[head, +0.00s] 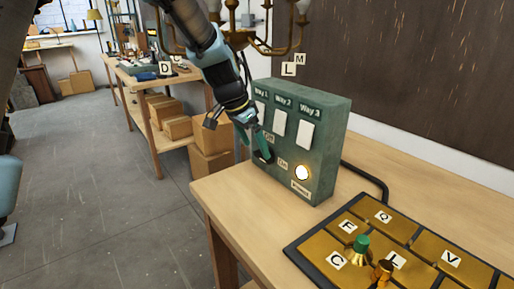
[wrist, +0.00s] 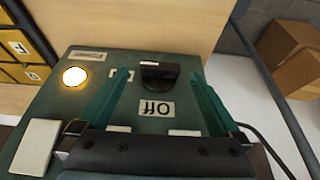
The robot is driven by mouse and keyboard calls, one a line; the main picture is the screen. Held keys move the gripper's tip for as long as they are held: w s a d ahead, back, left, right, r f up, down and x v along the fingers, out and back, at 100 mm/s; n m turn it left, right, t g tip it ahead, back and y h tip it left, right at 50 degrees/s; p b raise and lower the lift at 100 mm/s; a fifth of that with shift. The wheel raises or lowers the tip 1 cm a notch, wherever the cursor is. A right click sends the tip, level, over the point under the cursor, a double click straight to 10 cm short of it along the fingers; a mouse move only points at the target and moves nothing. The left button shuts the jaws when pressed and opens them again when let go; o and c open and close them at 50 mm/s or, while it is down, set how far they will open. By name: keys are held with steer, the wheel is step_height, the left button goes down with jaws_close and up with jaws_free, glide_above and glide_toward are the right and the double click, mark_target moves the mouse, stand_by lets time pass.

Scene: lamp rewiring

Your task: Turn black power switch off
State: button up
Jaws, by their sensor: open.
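A green control box (head: 323,150) stands on the wooden table, with white panels under the labels Way 1, Way 2 and Way 3. My gripper (head: 258,150) is at the lower left of the box face. In the wrist view its green fingers (wrist: 158,85) are apart, one on each side of the switch. I cannot tell whether they touch it.
A black-edged tray with brass lettered tiles (head: 450,257) lies at the front right, with a green-topped peg (head: 361,246) on it. A black cable (head: 372,175) runs behind the box. A brass lamp (head: 270,45) hangs behind my arm. Cardboard boxes (head: 211,163) are stacked at left.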

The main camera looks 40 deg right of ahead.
steer(key=shift+x, duration=1.45)
steer(key=c, duration=1.2)
